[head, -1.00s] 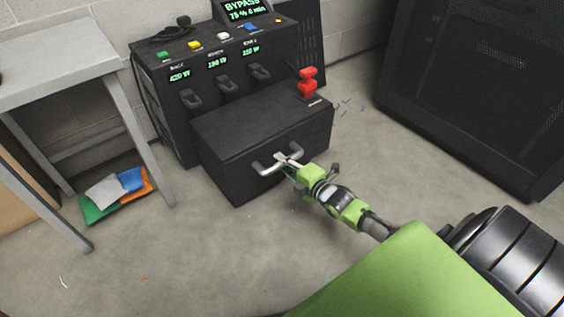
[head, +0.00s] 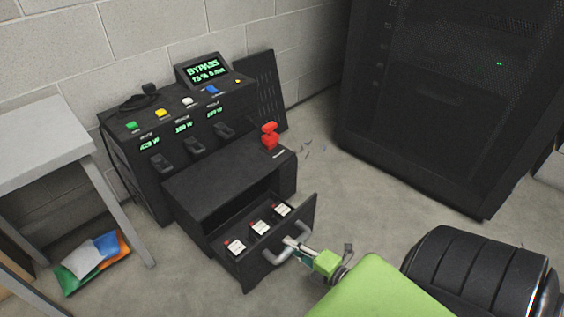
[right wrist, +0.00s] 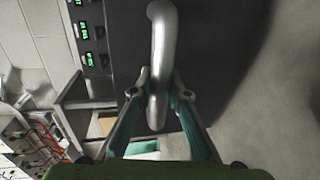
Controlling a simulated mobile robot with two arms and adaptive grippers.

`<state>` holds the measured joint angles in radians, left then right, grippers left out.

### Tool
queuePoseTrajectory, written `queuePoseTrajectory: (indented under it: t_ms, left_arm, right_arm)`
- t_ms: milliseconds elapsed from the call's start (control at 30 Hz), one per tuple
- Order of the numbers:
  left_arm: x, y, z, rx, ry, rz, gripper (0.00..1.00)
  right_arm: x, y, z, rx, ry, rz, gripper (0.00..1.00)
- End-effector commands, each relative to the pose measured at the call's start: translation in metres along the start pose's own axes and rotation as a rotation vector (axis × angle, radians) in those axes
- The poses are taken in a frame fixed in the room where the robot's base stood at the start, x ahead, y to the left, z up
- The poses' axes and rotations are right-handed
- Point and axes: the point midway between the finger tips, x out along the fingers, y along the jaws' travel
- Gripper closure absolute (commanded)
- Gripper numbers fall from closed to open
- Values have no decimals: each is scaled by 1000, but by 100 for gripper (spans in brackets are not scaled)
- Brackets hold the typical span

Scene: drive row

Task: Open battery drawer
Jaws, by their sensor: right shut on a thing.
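The battery drawer (head: 283,254) of the black power unit (head: 190,140) is pulled part way out toward me. Several batteries with white labels and red marks, such as one battery (head: 236,246), sit in a row inside it. My right gripper (head: 294,246) is at the drawer's grey bar handle (head: 275,258). In the right wrist view its two fingers (right wrist: 158,95) are shut around the metal handle (right wrist: 164,40). My left gripper is not in view.
A tall black cabinet (head: 440,100) stands at the right. A grey table (head: 40,150) is at the left, with coloured packets (head: 92,263) on the floor under it. The floor in front is partly clear.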

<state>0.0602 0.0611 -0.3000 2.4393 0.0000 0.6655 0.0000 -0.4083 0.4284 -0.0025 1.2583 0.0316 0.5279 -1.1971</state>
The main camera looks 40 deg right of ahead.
Motion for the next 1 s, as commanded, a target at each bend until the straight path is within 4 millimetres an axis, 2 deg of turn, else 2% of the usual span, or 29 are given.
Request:
queuePoseTrajectory:
  t_ms: [167, 533, 567, 600, 633, 1000]
  left_arm:
    - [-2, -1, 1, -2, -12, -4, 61]
    - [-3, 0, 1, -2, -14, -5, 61]
    - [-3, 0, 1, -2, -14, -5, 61]
    - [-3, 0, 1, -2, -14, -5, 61]
    - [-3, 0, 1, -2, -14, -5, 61]
    - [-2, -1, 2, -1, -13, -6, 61]
  right_arm:
    - [-10, -2, -2, 2, 2, -1, 100]
    - [-12, -3, -2, 2, 2, 0, 100]
    - [-12, -3, -2, 2, 2, 0, 82]
    - [-12, -3, -2, 1, 2, 0, 71]
    - [-12, -3, -2, 1, 2, 0, 66]
    - [-13, -3, 0, 0, 1, 0, 66]
